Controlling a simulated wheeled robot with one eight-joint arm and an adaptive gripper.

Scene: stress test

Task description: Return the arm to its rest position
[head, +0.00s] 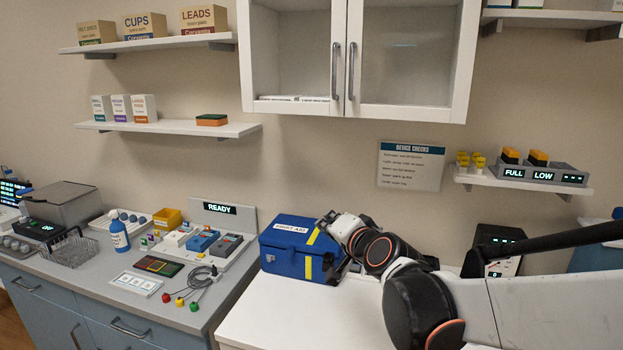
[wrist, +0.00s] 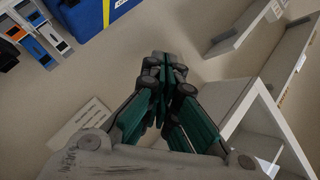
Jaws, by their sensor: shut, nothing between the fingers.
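My gripper (wrist: 166,72) has dark green and black fingers, which are together and empty in the wrist view. In the head view my arm (head: 420,300) reaches in from the lower right. Its wrist end (head: 345,228) is in front of the right part of the blue first aid box (head: 290,247) and partly hides it. I cannot tell whether they touch. The fingers cannot be made out in the head view. In the wrist view the blue box (wrist: 88,12) is at the top left, apart from the fingers.
A white wall cabinet (head: 355,60) hangs above. A shelf (head: 525,180) with chargers is on the right wall, and a black device (head: 500,240) stands near my arm. Left of the box is a grey counter (head: 110,272) with a READY station (head: 222,215). The white counter (head: 290,310) is clear in front.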

